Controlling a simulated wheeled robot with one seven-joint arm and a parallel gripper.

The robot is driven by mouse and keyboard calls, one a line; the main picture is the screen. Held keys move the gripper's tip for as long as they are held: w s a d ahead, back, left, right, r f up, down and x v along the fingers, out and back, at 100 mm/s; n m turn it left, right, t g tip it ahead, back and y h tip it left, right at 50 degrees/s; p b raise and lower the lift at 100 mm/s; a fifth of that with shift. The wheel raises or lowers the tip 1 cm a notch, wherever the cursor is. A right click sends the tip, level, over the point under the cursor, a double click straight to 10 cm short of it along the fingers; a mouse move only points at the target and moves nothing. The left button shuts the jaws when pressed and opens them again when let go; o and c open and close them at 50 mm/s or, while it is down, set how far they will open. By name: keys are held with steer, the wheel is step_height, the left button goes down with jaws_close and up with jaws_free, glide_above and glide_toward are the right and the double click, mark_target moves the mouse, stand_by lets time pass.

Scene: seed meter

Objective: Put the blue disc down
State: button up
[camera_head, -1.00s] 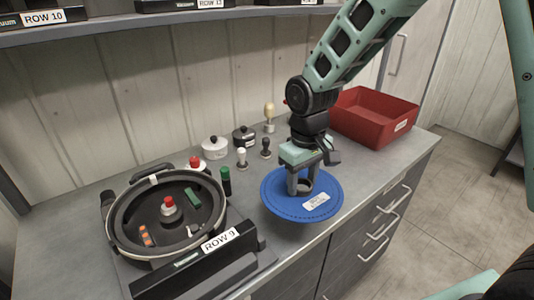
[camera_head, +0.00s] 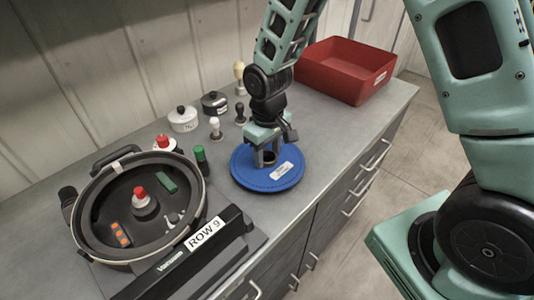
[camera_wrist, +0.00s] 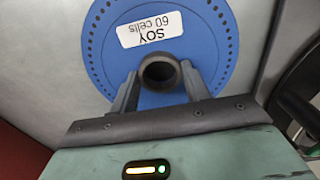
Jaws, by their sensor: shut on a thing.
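The blue disc (camera_head: 250,180) is flat and round, with a white label and a ring of small holes near its rim. In the head view it is level at the worktop, right of the seed meter; I cannot tell whether it touches the surface. My gripper (camera_head: 266,158) points down at its centre and is shut on the disc's raised hub. In the wrist view the fingers (camera_wrist: 158,92) stand on both sides of the dark round hub. The label on the disc (camera_wrist: 205,55) reads "SOY 60 cells".
The open round seed meter (camera_head: 98,243) marked ROW 9 is at the left. Several knobbed tools and two lidded pots (camera_head: 183,119) stand behind the disc. A red bin (camera_head: 345,75) is at the back right. Worktop (camera_head: 330,125) right of the disc is clear.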

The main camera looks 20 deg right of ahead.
steer(key=shift+f, duration=0.75)
steer(key=shift+f, duration=0.2)
steer(key=o, duration=0.9)
steer(key=shift+o, duration=0.2)
steer(key=shift+r, duration=0.15)
step_height(320, 180, up, 12)
steer(key=f+b, duration=0.1)
steer(key=b, duration=0.1)
steer(key=s+a+r+n, duration=0.1)
steer(key=s+a+r, duration=0.1)
steer(key=s, duration=0.9)
steer(key=s+a+r+n, duration=0.2)
steer(key=s+a, duration=0.2)
steer(key=s, duration=0.7)
steer(key=shift+s+a+r+y, duration=0.15)
steer(key=shift+a+y, duration=0.05)
steer(key=shift+y, duration=0.1)
